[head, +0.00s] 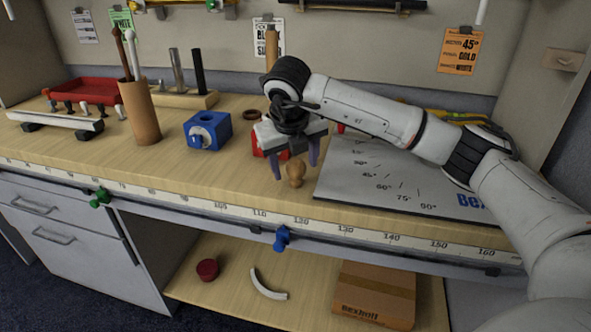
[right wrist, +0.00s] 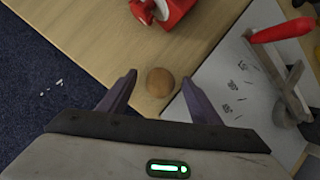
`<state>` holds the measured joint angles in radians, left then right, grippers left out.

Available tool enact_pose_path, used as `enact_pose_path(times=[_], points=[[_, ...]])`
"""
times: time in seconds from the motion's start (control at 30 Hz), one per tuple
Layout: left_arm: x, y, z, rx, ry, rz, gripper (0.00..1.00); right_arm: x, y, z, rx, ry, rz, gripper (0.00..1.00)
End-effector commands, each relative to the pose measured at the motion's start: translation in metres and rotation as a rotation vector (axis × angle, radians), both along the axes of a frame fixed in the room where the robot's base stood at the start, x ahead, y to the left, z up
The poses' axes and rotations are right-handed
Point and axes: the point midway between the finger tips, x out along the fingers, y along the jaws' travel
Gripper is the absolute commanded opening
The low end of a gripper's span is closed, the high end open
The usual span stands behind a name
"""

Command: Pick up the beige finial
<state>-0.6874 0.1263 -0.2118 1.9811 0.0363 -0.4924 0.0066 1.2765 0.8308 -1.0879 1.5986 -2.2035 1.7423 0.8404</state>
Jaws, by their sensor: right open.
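The beige finial (head: 295,174) is a small rounded tan piece standing on the wooden table near its front edge, just left of the grey angle board. In the right wrist view the finial (right wrist: 160,82) shows as a round top between and slightly beyond the fingertips. My right gripper (head: 294,165) is open and empty, with its purple fingers pointing down just above and behind the finial. In the right wrist view my right gripper (right wrist: 156,84) has its fingers spread to either side of the finial, with no contact visible. My left gripper is not in view.
A red block (right wrist: 160,10) sits behind the finial. The grey angle board (head: 400,185) with a red-handled tool (right wrist: 280,30) lies to the right. A blue block (head: 207,131) and a tan cylinder holder (head: 139,112) stand left. The wood left of the finial is clear.

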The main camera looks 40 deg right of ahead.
Motion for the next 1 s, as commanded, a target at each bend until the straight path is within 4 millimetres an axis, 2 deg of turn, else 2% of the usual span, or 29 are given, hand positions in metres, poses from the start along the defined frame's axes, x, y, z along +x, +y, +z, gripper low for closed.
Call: enact_pose_path(times=[0.03,0.3,0.67,0.77,1.0], points=[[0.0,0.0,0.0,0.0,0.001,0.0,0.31,0.0,0.0,0.0,0.0,0.0,0.0,0.58],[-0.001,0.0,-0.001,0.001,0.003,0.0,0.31,0.0,0.0,0.001,0.0,0.0,-0.001,0.14],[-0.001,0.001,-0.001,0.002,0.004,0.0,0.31,0.0,0.0,0.005,0.001,-0.004,-0.001,0.14],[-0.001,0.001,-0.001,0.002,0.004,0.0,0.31,0.001,0.0,0.018,0.001,-0.006,-0.001,0.14],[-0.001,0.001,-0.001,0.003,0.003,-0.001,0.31,0.001,0.001,0.067,0.002,-0.006,-0.001,0.14]])
